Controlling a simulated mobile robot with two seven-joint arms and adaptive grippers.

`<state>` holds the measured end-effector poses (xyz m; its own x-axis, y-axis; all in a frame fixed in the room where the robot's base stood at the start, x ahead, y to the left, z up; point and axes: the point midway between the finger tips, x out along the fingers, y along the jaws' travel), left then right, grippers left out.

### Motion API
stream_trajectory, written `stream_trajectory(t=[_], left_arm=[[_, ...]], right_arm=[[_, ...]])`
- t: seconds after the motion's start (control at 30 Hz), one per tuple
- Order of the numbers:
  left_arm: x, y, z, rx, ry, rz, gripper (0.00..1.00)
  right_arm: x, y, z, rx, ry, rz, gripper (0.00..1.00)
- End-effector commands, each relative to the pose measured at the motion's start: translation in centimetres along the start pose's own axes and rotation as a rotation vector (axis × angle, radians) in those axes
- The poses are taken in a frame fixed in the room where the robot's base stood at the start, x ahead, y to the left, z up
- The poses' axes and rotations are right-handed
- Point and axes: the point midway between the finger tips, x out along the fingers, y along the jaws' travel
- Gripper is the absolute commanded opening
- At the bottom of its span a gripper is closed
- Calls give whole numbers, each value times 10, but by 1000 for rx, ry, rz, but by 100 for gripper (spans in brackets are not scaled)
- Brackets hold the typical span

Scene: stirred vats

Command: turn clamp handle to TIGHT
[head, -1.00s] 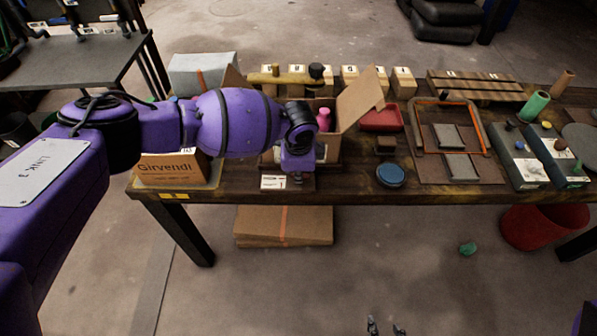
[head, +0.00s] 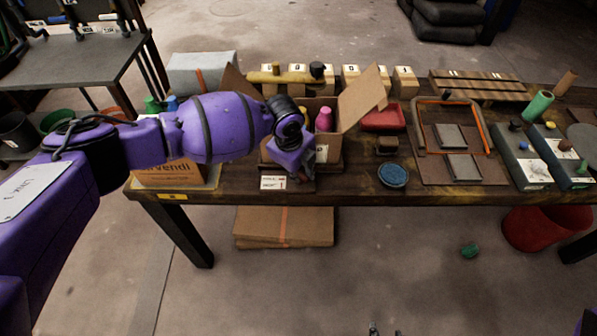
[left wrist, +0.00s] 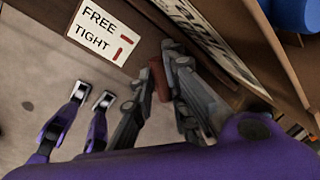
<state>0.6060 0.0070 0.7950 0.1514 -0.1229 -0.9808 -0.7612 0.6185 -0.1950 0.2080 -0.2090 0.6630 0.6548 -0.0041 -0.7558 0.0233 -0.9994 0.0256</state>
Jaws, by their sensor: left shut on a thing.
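The clamp handle is a small red-brown bar (left wrist: 160,78) in the left wrist view, between the two grey fingers of my left gripper (left wrist: 161,88). The gripper is shut on it. In the head view my left gripper (head: 303,177) is at the table's front edge, tilted, and hides the handle. A white label (left wrist: 103,33) reads FREE and TIGHT with red marks beside the words; it also shows in the head view (head: 272,183). I cannot tell which mark the handle lines up with. My right gripper (head: 385,332) is low at the bottom edge, its fingers apart and empty.
An open cardboard box (head: 358,98) with pink bottles (head: 325,119) stands behind my left gripper. A Girvendi carton (head: 170,174) is to its left. A blue round lid (head: 393,176) and a framed board (head: 460,186) lie to the right.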

Motion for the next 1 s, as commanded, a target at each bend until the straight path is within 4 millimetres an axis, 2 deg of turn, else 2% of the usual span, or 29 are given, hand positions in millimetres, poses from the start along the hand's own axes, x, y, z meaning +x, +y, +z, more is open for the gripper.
stream_trajectory(t=[0.6, 1.0], left_arm=[[4, -2, 1, 562, 116, 1, 0], [3, -4, 2, 813, 163, 1, 0]], right_arm=[[17, -3, 33, -7, -43, -3, 40], [23, -3, 44, -13, -55, -3, 40]])
